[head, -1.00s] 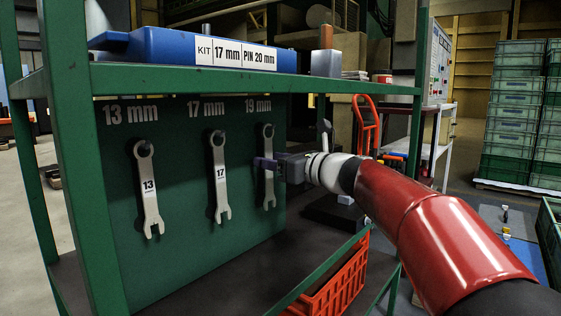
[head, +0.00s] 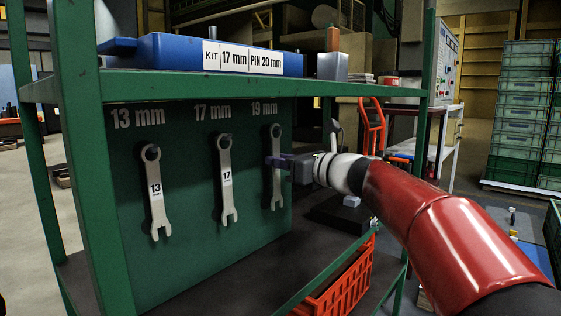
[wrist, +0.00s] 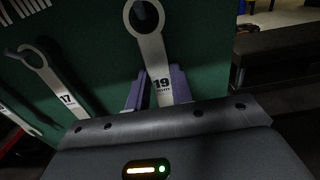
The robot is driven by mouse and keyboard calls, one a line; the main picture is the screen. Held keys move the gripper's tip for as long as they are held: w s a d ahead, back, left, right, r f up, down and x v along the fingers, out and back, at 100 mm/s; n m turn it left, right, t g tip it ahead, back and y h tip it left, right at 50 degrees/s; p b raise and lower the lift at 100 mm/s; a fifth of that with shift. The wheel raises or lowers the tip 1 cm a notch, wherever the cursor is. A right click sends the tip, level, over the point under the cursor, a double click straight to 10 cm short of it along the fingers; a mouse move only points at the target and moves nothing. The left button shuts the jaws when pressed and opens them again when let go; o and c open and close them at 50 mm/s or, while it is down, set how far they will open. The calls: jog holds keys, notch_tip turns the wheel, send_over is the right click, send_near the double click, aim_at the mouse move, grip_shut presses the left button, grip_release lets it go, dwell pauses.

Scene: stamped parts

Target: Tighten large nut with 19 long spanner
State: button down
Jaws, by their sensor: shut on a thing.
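The 19 mm spanner (head: 276,150) hangs upright on the green tool board by its ring end, under the "19 mm" lettering. In the wrist view the spanner (wrist: 149,42) shows its ring over a dark peg and a "19" label on its shaft. My gripper (head: 273,161) comes from the right and is shut on the spanner's shaft. In the wrist view its purple fingers (wrist: 158,88) stand on both sides of the shaft, near the label. The open-jaw end is hidden behind my gripper in the wrist view. The large nut is not in sight.
The 13 mm spanner (head: 155,190) and 17 mm spanner (head: 226,180) hang to the left on the green board (head: 190,245). A shelf (head: 250,88) with a blue kit case (head: 160,55) lies above. An orange crate (head: 340,285) sits below right.

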jog(key=shift+r, duration=0.1)
jog(key=shift+s+d+r, duration=0.25)
jog(key=shift+s+d, duration=0.05)
jog(key=shift+d, duration=0.1)
dwell(0.5)
jog(key=shift+v, duration=1.5)
jog(key=shift+b+v, duration=0.45)
jog(key=shift+v, duration=2.55)
